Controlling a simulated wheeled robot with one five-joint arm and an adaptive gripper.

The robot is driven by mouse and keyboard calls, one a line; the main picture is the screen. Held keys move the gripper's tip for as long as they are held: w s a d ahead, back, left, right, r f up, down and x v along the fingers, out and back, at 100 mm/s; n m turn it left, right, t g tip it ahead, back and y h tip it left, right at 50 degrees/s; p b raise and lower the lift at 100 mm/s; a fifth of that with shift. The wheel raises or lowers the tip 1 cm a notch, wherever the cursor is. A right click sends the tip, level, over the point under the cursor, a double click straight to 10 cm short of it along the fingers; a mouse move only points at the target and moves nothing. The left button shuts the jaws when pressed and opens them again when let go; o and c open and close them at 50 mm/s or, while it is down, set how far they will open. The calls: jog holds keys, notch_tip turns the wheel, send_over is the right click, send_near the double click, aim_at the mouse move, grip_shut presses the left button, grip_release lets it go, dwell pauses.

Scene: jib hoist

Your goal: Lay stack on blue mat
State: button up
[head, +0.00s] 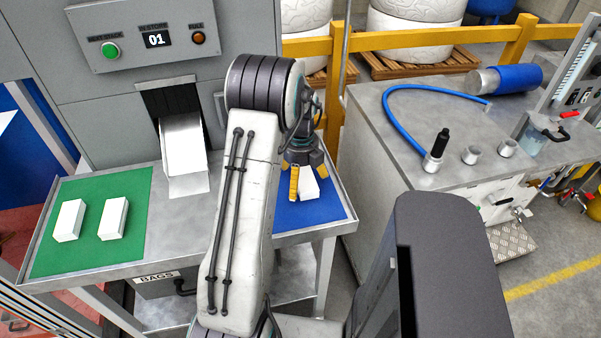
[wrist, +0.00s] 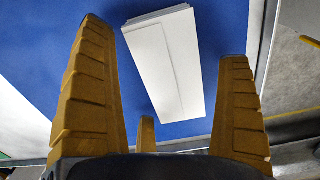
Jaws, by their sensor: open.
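A white stack (head: 309,185) lies on the blue mat (head: 335,207) on the right part of the metal table. It also shows in the wrist view (wrist: 168,62), flat on the blue surface (wrist: 228,30). My gripper (head: 300,180) is above the blue mat, pointing down beside the stack. Its yellow fingers are spread, and in the wrist view (wrist: 165,110) the stack lies beyond them, with nothing held between them. My arm hides part of the mat. Two more white stacks, one left (head: 70,220) and one right (head: 114,219), lie on the green mat (head: 90,255).
A dispenser with a white chute (head: 184,150) stands behind the table. Its panel (head: 145,38) has a green button, a display reading 01 and an orange lamp. A grey workbench (head: 400,115) with a blue hose is at right. A yellow rail (head: 400,42) runs behind.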

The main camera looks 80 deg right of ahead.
aim_at(300, 177)
notch_tip(300, 177, up, 12)
jog(key=b, duration=0.3)
jog(key=shift+r, duration=0.2)
jog(key=w+a+r+n+t+h, duration=0.1)
jog(key=w+a+r+n, duration=0.2)
jog(key=w+a+n, duration=0.8)
jog(key=w+a+r+n, duration=0.2)
jog(key=w+a+n, duration=0.6)
jog(key=w+n, duration=0.4)
jog(key=s+a+f+n+t, duration=0.1)
jog(key=a+n, duration=1.2)
jog(key=s+a+f+n+t+y, duration=0.1)
jog(key=a+f+n, duration=0.1)
jog(key=a+n, duration=1.1)
jog(key=shift+f+n+t, duration=0.3)
jog(key=shift+s+d, duration=0.1)
jog(key=shift+d, duration=0.1)
